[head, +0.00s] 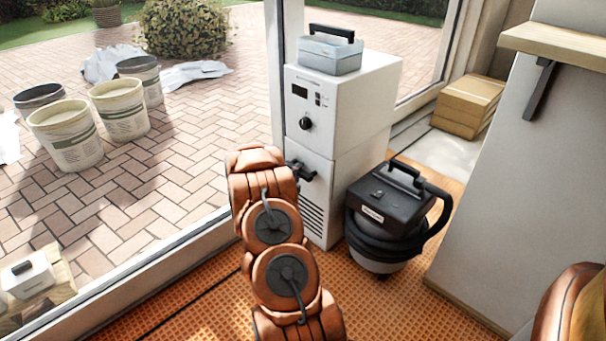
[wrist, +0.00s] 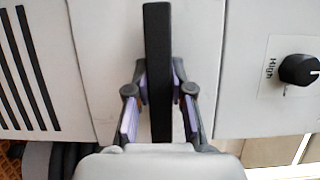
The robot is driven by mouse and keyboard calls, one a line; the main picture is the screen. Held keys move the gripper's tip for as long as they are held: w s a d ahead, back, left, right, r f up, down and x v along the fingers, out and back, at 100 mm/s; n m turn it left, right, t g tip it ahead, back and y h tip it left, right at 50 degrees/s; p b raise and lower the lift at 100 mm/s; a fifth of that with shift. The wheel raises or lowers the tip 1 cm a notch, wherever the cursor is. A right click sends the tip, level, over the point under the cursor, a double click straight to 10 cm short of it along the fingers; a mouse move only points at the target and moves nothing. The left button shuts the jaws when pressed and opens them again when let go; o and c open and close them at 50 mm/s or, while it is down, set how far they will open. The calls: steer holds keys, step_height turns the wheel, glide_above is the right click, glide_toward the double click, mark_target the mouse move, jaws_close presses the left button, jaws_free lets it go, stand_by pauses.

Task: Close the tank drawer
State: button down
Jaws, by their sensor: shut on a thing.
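A white dehumidifier-like machine (head: 345,100) stands by the window wall, with a display and black knob (head: 306,123) on its upper front. Its drawer front (wrist: 100,60) carries a black bar handle (wrist: 157,35), upright in the wrist view. My gripper (wrist: 160,92) is shut on this handle, one finger on each side. In the head view my arm hides most of the gripper and part of the drawer front. Seams show on both sides of the drawer front; I cannot tell how far it stands out.
A grey-blue case (head: 330,55) sits on top of the machine. A black vacuum (head: 385,215) stands close to its right on the orange floor mat (head: 185,300). Cardboard boxes (head: 468,105) lie behind. Several buckets (head: 65,133) stand on the paving at left.

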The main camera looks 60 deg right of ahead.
steer(key=shift+s+d, duration=0.1)
steer(key=shift+d, duration=0.2)
steer(key=c, duration=1)
jaws_free()
steer(key=s+a, duration=0.2)
steer(key=a, duration=0.9)
steer(key=shift+a, duration=0.4)
